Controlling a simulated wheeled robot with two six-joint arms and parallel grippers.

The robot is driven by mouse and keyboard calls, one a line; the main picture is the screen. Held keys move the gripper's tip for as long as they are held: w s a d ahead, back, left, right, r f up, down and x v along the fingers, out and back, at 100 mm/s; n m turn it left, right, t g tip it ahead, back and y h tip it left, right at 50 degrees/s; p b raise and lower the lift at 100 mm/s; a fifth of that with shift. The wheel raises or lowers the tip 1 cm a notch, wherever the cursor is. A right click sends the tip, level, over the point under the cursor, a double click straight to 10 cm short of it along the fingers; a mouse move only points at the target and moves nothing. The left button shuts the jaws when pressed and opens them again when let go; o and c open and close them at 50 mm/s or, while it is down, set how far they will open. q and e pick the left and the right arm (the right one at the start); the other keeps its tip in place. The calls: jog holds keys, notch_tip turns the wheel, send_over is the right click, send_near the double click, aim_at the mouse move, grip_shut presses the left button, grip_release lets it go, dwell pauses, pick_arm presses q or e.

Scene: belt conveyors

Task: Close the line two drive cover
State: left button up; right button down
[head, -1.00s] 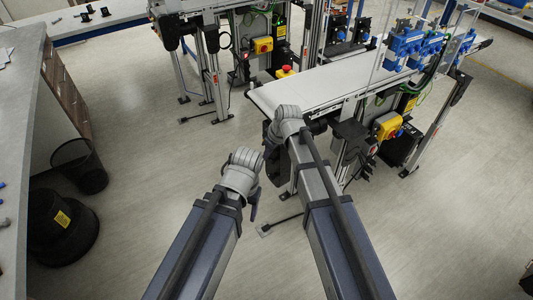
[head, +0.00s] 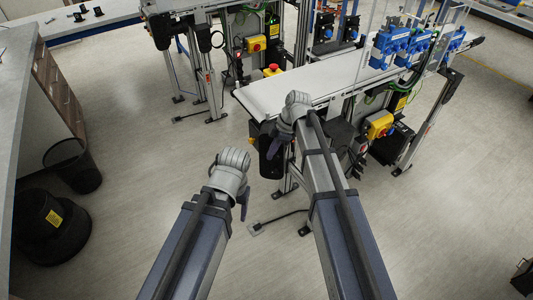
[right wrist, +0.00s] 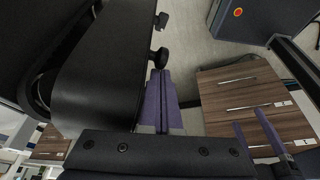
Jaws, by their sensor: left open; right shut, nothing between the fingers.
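A black housing (head: 269,152) hangs under the near left end of the white-belt conveyor (head: 310,84) in the head view. In the right wrist view a large black curved panel (right wrist: 112,65) with a small black knob (right wrist: 158,54) fills the left; I cannot tell for certain whether it is the drive cover, or how far it is open. My right gripper (head: 273,152) is at the housing. Its fingers (right wrist: 159,72) are shut and empty, with their tips close to the knob; contact is unclear. My left gripper (head: 244,210) is open and empty, lower left, apart from the conveyor.
A yellow switch box (head: 379,124) and blue devices (head: 392,44) are on the conveyor's right part. A red emergency button (head: 272,69) stands behind the belt. Black bins (head: 52,225) and a grey counter (head: 15,100) are at left.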

jog(key=shift+w+d+n+g, duration=0.45)
jog(key=shift+d+n, duration=0.25)
jog(key=shift+n, duration=0.2)
jog(key=shift+w+d, duration=1.55)
jog(key=shift+d, duration=0.05)
jog(key=shift+a, duration=0.1)
